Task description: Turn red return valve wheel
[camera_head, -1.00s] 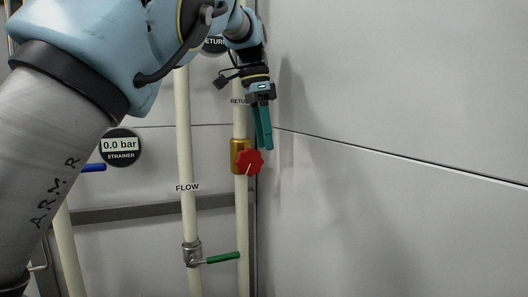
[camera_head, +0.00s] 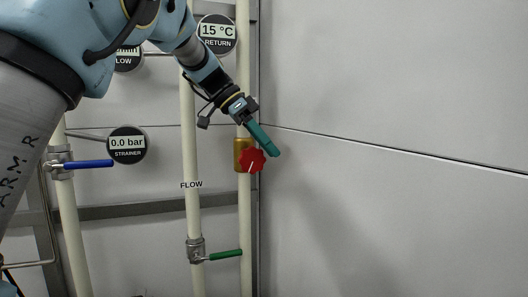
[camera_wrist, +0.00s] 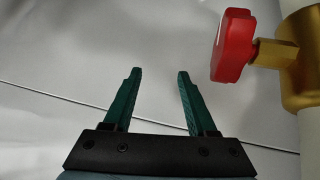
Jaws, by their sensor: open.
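The red valve wheel (camera_head: 251,160) sits on a brass valve body (camera_head: 240,153) on the RETURN pipe, with a white line on its face. My gripper (camera_head: 274,151) is just above and to the right of the wheel in the head view, fingers slanting down to the right. In the wrist view my gripper (camera_wrist: 158,75) is open, with two green fingers apart and nothing between them. There the red wheel (camera_wrist: 233,46) stands to the right of the fingers, apart from them, on its brass stem (camera_wrist: 274,54).
The FLOW pipe (camera_head: 190,130) stands left of the RETURN pipe, with a green lever (camera_head: 225,255) low down. A blue lever (camera_head: 88,163) and the STRAINER gauge (camera_head: 127,145) are further left. A plain grey wall (camera_head: 400,100) fills the right side.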

